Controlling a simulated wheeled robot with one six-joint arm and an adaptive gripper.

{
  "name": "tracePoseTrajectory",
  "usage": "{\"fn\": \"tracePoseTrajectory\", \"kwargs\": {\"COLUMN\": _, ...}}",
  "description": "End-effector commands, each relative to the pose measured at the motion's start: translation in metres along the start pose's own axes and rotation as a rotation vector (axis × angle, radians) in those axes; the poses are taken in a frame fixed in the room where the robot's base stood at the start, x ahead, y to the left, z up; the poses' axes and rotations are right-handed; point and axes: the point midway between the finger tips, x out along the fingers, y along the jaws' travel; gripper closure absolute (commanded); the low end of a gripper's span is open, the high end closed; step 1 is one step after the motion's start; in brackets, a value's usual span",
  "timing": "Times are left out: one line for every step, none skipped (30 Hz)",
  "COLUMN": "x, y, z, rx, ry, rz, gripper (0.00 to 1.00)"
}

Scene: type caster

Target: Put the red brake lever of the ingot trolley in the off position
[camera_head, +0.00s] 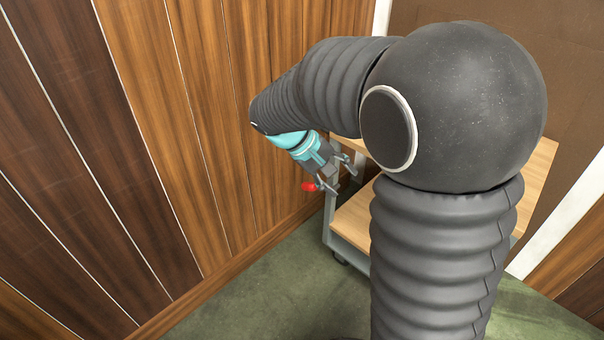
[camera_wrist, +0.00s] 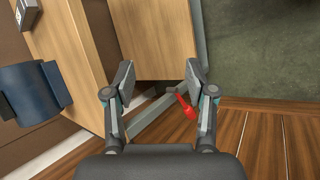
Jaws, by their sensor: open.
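The ingot trolley has pale wooden shelves (camera_head: 352,222) on a grey metal frame (camera_head: 330,207), and stands in the corner, partly hidden behind my arm. Its red brake lever (camera_head: 309,186) shows at the trolley's left side. In the wrist view the lever (camera_wrist: 187,108) is on the inner side of the right finger, overlapping it closely; I cannot tell whether they touch. My gripper (camera_head: 343,177) is open, with its fingers spread at the trolley's near left end. Nothing is held between the fingertips (camera_wrist: 159,76).
A dark blue object (camera_wrist: 32,95) and a small grey object (camera_wrist: 24,12) are at the left of the wrist view by the trolley's upper shelf (camera_wrist: 62,40). A wood-panelled wall (camera_head: 225,120) is close on the left. Green floor (camera_head: 285,305) is clear in front.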

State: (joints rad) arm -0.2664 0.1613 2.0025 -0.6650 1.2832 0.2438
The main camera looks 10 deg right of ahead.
Motion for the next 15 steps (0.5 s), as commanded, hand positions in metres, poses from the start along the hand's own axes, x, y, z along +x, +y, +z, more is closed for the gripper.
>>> {"fn": "tracePoseTrajectory", "kwargs": {"x": 0.006, "y": -0.006, "z": -0.017, "rx": -0.029, "ry": -0.025, "rz": 0.046, "gripper": 0.44}}
{"fn": "tracePoseTrajectory", "kwargs": {"x": 0.009, "y": -0.009, "z": -0.026, "rx": -0.043, "ry": -0.037, "rz": 0.073, "gripper": 0.44}}
{"fn": "tracePoseTrajectory", "kwargs": {"x": 0.011, "y": -0.012, "z": -0.038, "rx": -0.061, "ry": -0.053, "rz": 0.111, "gripper": 0.44}}
{"fn": "tracePoseTrajectory", "kwargs": {"x": 0.014, "y": -0.014, "z": -0.047, "rx": -0.073, "ry": -0.063, "rz": 0.139, "gripper": 0.44}}
{"fn": "tracePoseTrajectory", "kwargs": {"x": 0.017, "y": -0.017, "z": -0.056, "rx": -0.086, "ry": -0.073, "rz": 0.169, "gripper": 0.44}}
{"fn": "tracePoseTrajectory", "kwargs": {"x": 0.02, "y": -0.021, "z": -0.068, "rx": -0.104, "ry": -0.085, "rz": 0.209, "gripper": 0.44}}
{"fn": "tracePoseTrajectory", "kwargs": {"x": 0.023, "y": -0.025, "z": -0.077, "rx": -0.116, "ry": -0.094, "rz": 0.238, "gripper": 0.44}}
{"fn": "tracePoseTrajectory", "kwargs": {"x": 0.025, "y": -0.029, "z": -0.086, "rx": -0.127, "ry": -0.102, "rz": 0.268, "gripper": 0.44}}
{"fn": "tracePoseTrajectory", "kwargs": {"x": 0.029, "y": -0.035, "z": -0.098, "rx": -0.144, "ry": -0.111, "rz": 0.309, "gripper": 0.44}}
{"fn": "tracePoseTrajectory", "kwargs": {"x": 0.031, "y": -0.039, "z": -0.106, "rx": -0.155, "ry": -0.118, "rz": 0.34, "gripper": 0.44}}
{"fn": "tracePoseTrajectory", "kwargs": {"x": 0.034, "y": -0.044, "z": -0.115, "rx": -0.166, "ry": -0.122, "rz": 0.372, "gripper": 0.44}}
{"fn": "tracePoseTrajectory", "kwargs": {"x": 0.037, "y": -0.051, "z": -0.127, "rx": -0.181, "ry": -0.128, "rz": 0.414, "gripper": 0.44}}
{"fn": "tracePoseTrajectory", "kwargs": {"x": 0.04, "y": -0.057, "z": -0.135, "rx": -0.192, "ry": -0.132, "rz": 0.444, "gripper": 0.44}}
{"fn": "tracePoseTrajectory", "kwargs": {"x": 0.043, "y": -0.063, "z": -0.144, "rx": -0.202, "ry": -0.135, "rz": 0.477, "gripper": 0.44}}
{"fn": "tracePoseTrajectory", "kwargs": {"x": 0.047, "y": -0.072, "z": -0.155, "rx": -0.217, "ry": -0.138, "rz": 0.519, "gripper": 0.44}}
